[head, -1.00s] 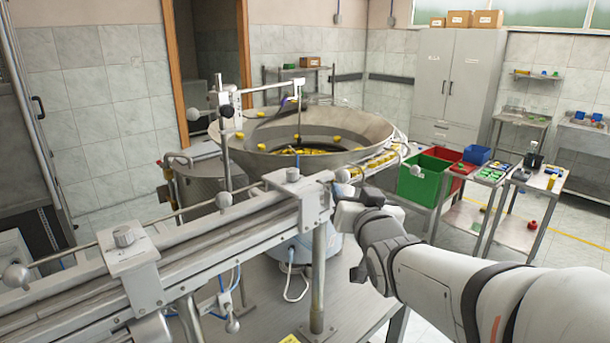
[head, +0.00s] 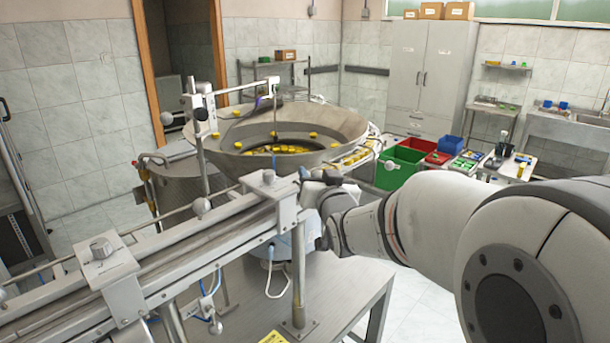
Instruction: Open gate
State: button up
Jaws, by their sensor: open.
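My gripper (head: 316,178) is at the far right end of the metal rail (head: 200,236), close beside the clamp block (head: 268,184). Its jaws are open, but the fingertips are small and partly lost against the rail end. I cannot tell whether they touch anything. No gate can be made out clearly; the area where the rail meets the bowl feeder (head: 232,148) is partly hidden by my gripper and wrist. The wide metal bowl holds several yellow caps (head: 290,149). More yellow caps lie along the outlet track (head: 358,155) at its right.
Green (head: 398,168) and red (head: 428,160) bins stand at the right behind my arm. A metal table (head: 345,290) lies below the rail.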

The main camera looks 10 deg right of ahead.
jog(key=shift+c, duration=0.4)
grip_shut()
